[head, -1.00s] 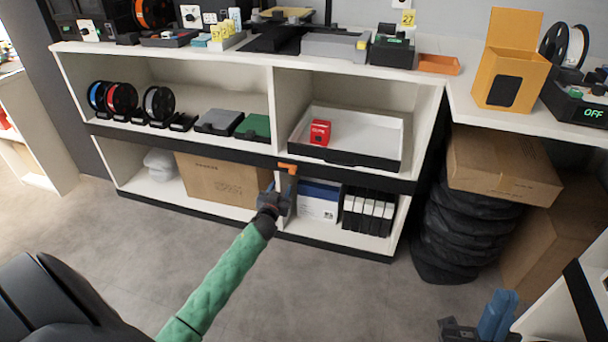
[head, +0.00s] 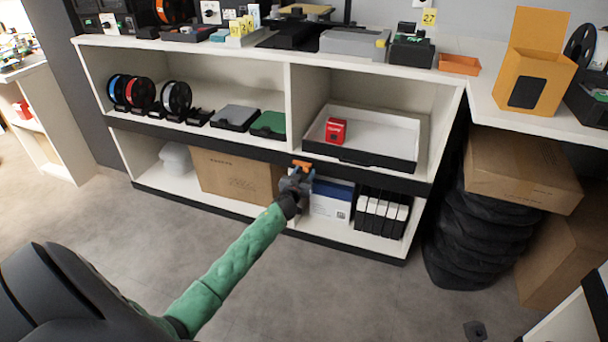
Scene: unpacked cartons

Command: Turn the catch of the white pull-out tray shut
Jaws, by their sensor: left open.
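The white pull-out tray (head: 385,131) with a black front sits in the upper right shelf bay, a small red box (head: 335,131) inside it. The orange catch (head: 302,164) is on the black strip below the tray's left end and looks roughly level. My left gripper (head: 299,178) is open right at the catch, its fingers just below it and partly hiding it. I cannot tell whether they touch it. A small dark piece at the bottom edge seems to be part of my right gripper (head: 475,330); its jaws do not show.
Below the strip stand a brown carton (head: 235,177), a blue-and-white box (head: 331,203) and several black-and-white binders (head: 382,214). Black stacked bags (head: 470,235) and a carton (head: 522,168) stand at the right. The floor in front is clear.

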